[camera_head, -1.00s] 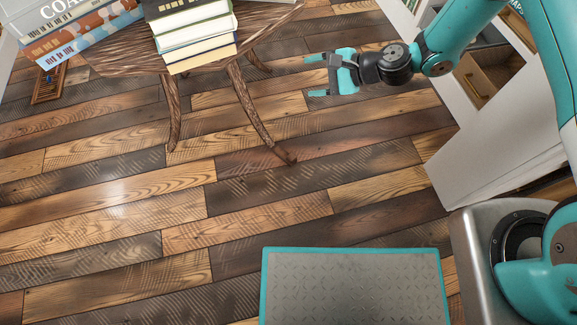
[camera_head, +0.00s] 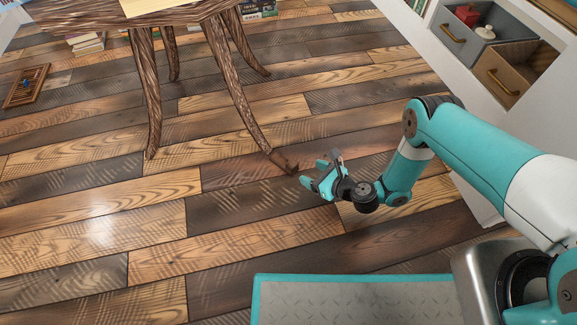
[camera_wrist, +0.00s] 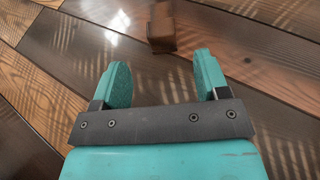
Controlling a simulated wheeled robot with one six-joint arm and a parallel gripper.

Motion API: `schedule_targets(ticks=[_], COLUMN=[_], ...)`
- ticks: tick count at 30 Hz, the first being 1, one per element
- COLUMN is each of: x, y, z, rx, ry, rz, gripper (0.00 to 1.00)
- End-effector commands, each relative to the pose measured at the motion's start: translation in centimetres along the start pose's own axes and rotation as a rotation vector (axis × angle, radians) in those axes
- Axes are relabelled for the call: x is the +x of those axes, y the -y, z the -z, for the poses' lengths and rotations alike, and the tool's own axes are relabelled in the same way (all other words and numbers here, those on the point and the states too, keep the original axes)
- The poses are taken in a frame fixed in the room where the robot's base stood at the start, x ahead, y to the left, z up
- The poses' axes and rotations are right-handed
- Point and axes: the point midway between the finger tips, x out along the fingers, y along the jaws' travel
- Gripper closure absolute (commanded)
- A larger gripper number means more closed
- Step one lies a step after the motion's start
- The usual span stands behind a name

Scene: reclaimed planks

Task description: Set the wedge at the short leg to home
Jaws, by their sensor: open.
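The dark wooden table (camera_head: 110,17) stands on curved legs at the top left of the head view. Its nearest leg (camera_head: 238,95) ends in a foot (camera_head: 285,164) on the plank floor. My gripper (camera_head: 313,172) is low, just right of that foot, open and empty. In the wrist view my gripper's two teal fingers (camera_wrist: 162,66) are spread apart.
A wooden tray (camera_head: 26,86) with a small blue thing lies on the floor at far left. Books (camera_head: 87,42) lie beneath the table. Open grey (camera_head: 470,38) and wooden (camera_head: 505,75) drawers stand at upper right.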

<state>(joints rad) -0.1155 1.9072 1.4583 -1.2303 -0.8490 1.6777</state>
Motion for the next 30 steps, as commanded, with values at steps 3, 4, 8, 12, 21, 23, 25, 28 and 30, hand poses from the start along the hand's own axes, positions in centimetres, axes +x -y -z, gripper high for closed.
schedule_targets(ticks=[3,4,8,12,21,23,25,28,30], x=[3.3,4.0,6.8,9.3,11.4,11.5,11.5,11.4,11.4], y=[-0.1,-0.1,-0.1,-0.1,0.0,0.0,0.0,0.0,0.0], z=[0.6,0.6,0.6,0.4,0.1,0.0,0.0,0.0,0.0], rx=[-0.009,-0.008,-0.009,-0.007,-0.003,-0.002,-0.001,-0.001,-0.001], ry=[0.004,0.004,0.004,0.004,0.001,0.000,0.000,0.000,-0.001], rz=[-0.004,-0.004,-0.004,-0.003,0.000,0.000,0.000,-0.001,-0.001], gripper=[0.32,0.32,0.32,0.32,0.32,0.32,0.32,0.32,0.43])
